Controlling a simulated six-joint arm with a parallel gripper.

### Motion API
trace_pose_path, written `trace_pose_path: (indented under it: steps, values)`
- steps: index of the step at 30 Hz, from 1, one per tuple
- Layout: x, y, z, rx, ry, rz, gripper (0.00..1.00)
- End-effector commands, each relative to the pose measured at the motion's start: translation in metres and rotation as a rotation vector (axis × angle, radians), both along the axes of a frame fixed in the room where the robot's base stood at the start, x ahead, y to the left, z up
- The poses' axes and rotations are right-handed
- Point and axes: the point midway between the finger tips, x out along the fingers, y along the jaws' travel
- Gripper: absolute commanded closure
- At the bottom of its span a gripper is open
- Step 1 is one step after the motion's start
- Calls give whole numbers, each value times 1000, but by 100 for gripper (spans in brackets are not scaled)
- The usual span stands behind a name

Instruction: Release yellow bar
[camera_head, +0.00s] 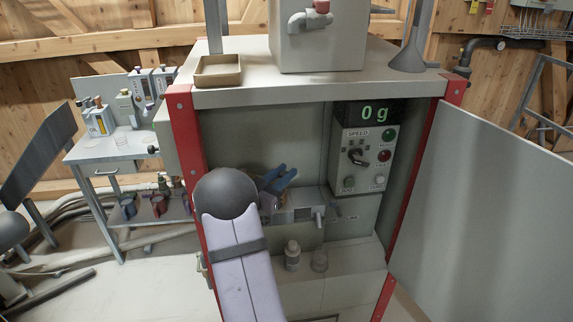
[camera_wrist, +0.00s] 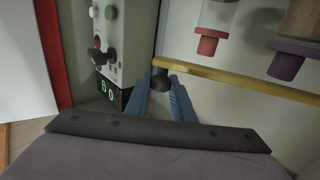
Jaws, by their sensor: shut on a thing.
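In the wrist view the yellow bar (camera_wrist: 240,80) runs from my fingertips to the right edge of the picture. My gripper (camera_wrist: 163,78) has blue fingers, one on each side of a dark round piece (camera_wrist: 162,69) at the bar's left end. The fingers are shut at this end, and the exact contact is partly hidden. In the head view my blue gripper (camera_head: 278,179) is inside the cabinet, left of the control panel, partly behind my dark wrist. I cannot make out the yellow bar there.
The control panel (camera_head: 368,155) with its knob and buttons is close to my gripper; its display reads 0 g. Red (camera_wrist: 207,43) and purple (camera_wrist: 287,65) outlets are near the bar. The open door (camera_head: 480,215) is at right.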

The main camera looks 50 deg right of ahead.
Motion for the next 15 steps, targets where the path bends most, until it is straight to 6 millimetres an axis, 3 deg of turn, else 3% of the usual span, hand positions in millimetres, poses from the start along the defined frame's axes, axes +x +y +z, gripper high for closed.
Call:
trace_pose_path:
  steps: [6, 15]
  values:
    - [-6, 30, 2, -3, 0, -133, 100]
    - [-11, 49, 1, -3, -2, -229, 100]
